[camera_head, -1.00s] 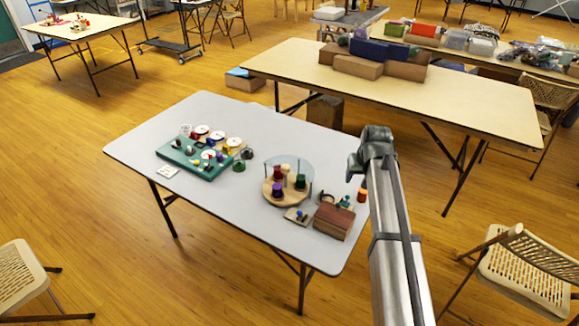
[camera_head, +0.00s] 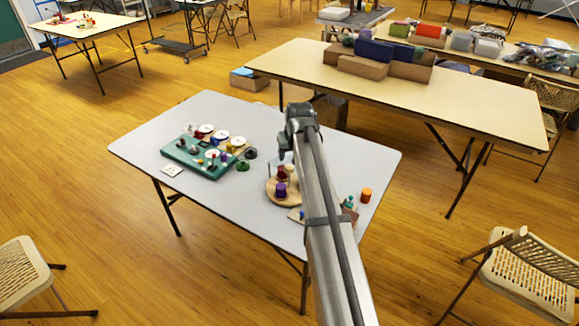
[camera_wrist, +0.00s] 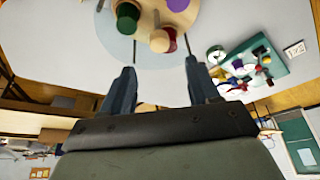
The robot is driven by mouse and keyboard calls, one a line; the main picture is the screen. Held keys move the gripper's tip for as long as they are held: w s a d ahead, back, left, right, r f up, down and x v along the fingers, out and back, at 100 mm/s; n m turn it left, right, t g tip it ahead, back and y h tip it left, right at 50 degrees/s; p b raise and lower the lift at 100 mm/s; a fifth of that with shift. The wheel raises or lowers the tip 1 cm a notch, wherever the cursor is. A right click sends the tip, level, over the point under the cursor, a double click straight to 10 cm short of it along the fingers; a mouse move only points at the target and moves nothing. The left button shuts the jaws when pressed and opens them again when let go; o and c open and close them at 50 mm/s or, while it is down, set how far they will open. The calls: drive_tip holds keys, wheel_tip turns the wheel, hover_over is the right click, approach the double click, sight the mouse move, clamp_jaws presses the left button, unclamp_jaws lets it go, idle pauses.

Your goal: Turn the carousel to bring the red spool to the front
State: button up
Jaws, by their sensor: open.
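The carousel (camera_head: 271,186) is a round wooden turntable on the grey table, with a clear round pane behind its posts. The red spool (camera_head: 282,172) stands on it toward the back, and the purple spool (camera_head: 281,190) is nearer the front. My arm hides its right part. The wrist view shows the carousel (camera_wrist: 148,20) at the top with the red spool (camera_wrist: 164,38), green spool (camera_wrist: 127,17) and purple spool (camera_wrist: 178,4). My gripper (camera_wrist: 161,58) is open, its fingers apart and empty, with the red spool showing just beyond the tips. Contact cannot be told.
A green tray (camera_head: 190,158) with small colored pieces and white discs lies to the left. A white card (camera_head: 171,170) lies at the left. The table's front left is clear.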

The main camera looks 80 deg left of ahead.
sight(289, 167)
drive_tip(key=x, duration=0.9)
drive_tip(key=shift+f, duration=0.15)
clamp_jaws()
idle(0.4)
